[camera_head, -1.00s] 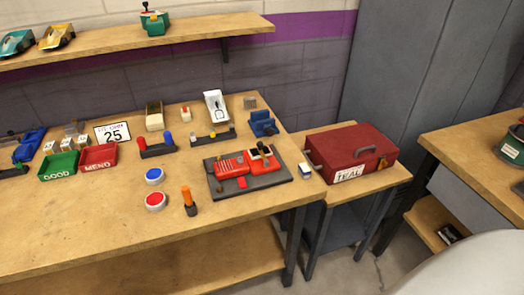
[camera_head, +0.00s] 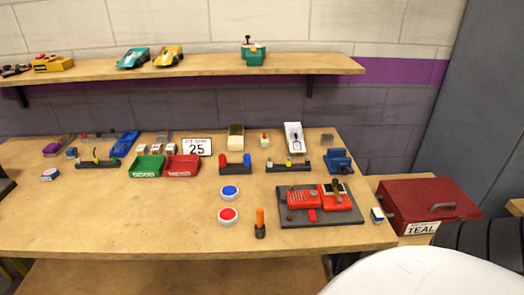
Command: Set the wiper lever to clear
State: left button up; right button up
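No lever in view carries a readable wiper or clear mark, so I cannot tell which part is the wiper lever. A red model car (camera_head: 319,198), partly taken apart, lies on a dark grey plate (camera_head: 292,221) at the right of the bench. Neither gripper is in view.
The wooden bench (camera_head: 120,225) is clear at front left. A red button (camera_head: 228,215), a blue button (camera_head: 230,192) and an orange-handled tool (camera_head: 260,223) stand mid-bench. Green (camera_head: 146,168) and red (camera_head: 182,167) trays sit behind. A red toolbox (camera_head: 430,202) is at right.

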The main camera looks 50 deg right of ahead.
aim_at(335, 181)
jog(key=u, duration=0.85)
jog(key=k, duration=1)
jog(key=z, duration=0.95)
